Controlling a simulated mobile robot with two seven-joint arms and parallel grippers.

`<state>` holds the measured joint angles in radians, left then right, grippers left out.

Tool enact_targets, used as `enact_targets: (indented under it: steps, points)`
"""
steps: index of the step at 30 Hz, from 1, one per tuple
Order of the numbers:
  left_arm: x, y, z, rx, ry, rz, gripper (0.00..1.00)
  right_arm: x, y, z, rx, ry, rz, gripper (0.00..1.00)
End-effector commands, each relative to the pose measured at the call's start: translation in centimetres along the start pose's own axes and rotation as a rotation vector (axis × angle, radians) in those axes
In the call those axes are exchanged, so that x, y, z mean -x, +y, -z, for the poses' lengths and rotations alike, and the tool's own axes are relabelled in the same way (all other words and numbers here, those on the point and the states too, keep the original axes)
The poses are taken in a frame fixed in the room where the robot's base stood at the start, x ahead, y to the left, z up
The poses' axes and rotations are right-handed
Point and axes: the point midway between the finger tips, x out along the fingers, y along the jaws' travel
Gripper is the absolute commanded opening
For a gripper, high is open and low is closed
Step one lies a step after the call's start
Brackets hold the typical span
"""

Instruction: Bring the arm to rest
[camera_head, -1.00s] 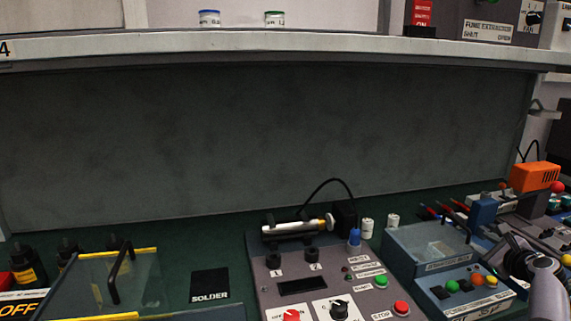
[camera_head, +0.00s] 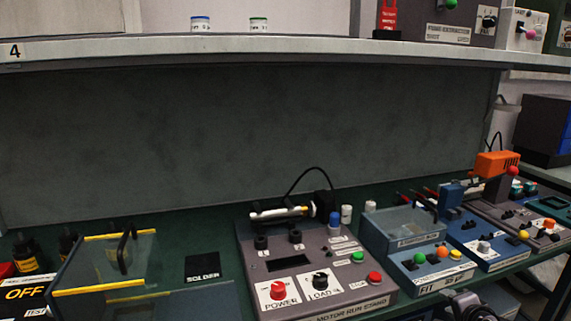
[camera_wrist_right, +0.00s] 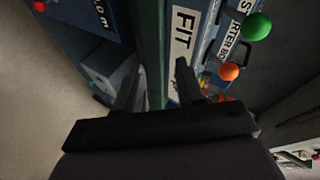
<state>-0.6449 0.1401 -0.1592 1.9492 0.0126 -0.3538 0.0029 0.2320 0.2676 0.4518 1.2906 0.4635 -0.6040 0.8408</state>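My right gripper (camera_head: 466,303) is at the bottom edge of the head view, in front of the bench edge and below the blue FIT box (camera_head: 405,272). In the right wrist view its two fingers (camera_wrist_right: 157,85) stand apart with nothing between them. The FIT label (camera_wrist_right: 183,40) and the green and orange buttons of that box show beyond the fingertips. Most of my right arm is cut off by the frame. My left gripper does not show.
The grey motor run stand (camera_head: 345,296) stands left of the FIT box. A clear-sided case (camera_head: 100,268) with a black handle is at the left. More control boxes and an orange device (camera_head: 497,163) are at the right. A shelf (camera_head: 250,50) spans the back.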

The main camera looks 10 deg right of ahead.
Motion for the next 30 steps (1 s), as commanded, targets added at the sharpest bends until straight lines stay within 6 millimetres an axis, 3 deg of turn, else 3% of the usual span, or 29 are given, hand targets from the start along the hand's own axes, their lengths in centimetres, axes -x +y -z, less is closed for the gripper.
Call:
enact_targets:
  steps: [1, 8, 15, 18, 24, 30]
  points:
    - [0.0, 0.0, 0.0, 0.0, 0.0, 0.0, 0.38, 0.8, 1.8, -2.3, 0.137, -0.017, -0.017, 0.38]
    - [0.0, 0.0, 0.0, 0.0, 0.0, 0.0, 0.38, 5.8, 7.7, -12.2, 0.705, -0.122, -0.005, 0.38]
    - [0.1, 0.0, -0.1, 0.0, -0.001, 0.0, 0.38, 14.4, 12.3, -23.0, 1.177, -0.267, 0.12, 0.38]
    - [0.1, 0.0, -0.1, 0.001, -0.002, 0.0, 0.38, 18.2, 13.3, -26.5, 1.312, -0.313, 0.188, 0.38]
    - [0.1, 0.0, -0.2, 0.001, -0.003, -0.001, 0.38, 22.9, 13.9, -30.2, 1.451, -0.355, 0.281, 0.38]
    - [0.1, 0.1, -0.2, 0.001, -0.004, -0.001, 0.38, 23.6, 13.9, -30.7, 1.471, -0.361, 0.295, 0.38]
